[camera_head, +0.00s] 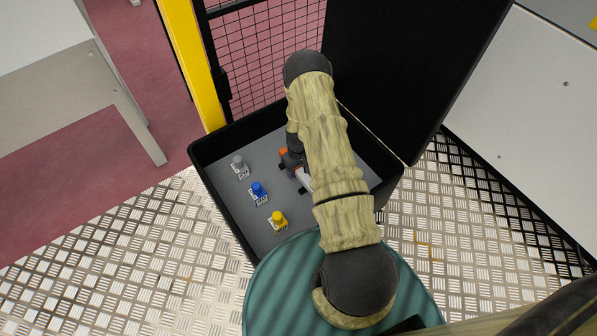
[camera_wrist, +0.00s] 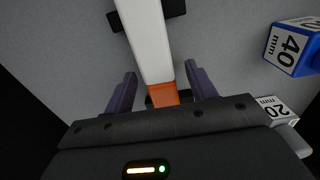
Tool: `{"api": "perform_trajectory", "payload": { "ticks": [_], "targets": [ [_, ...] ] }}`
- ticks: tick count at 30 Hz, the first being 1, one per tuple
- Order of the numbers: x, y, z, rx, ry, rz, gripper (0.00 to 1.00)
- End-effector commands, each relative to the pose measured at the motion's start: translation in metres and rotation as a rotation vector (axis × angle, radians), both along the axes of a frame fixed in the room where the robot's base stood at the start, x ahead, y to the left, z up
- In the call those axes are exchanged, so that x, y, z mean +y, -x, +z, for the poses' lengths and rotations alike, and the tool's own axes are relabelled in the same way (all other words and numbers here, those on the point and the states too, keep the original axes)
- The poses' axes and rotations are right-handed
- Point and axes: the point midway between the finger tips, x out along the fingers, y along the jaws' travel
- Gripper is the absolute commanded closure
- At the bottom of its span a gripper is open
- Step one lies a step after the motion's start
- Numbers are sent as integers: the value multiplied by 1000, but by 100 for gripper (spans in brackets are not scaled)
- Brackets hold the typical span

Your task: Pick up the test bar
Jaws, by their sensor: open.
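The test bar is a white bar with an orange end. In the wrist view the bar (camera_wrist: 149,40) runs from the top edge down between my fingers, its orange end near the gripper body. It lies across a black support, with another dark piece by the orange end. My gripper (camera_wrist: 161,72) is open, with one purple finger on each side of the bar and a gap to each. In the head view the bar (camera_head: 303,180) shows only in part beside my arm, inside the black case; my arm hides much of the gripper.
The open black case (camera_head: 226,222) has a grey floor and a raised lid (camera_head: 400,70). A grey block (camera_head: 239,164), a blue block (camera_head: 258,190) and a yellow block (camera_head: 278,219) stand left of the bar. A yellow post (camera_head: 190,60) and mesh fence stand behind.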

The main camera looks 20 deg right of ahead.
Motion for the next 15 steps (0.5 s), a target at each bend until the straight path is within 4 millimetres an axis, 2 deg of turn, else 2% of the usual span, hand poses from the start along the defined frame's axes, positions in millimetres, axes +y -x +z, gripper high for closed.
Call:
{"api": "perform_trajectory", "payload": {
  "ticks": [9,15],
  "targets": [
    [0,0,0,0,0,0,44],
    [0,0,0,0,0,0,83]
  ]
}}
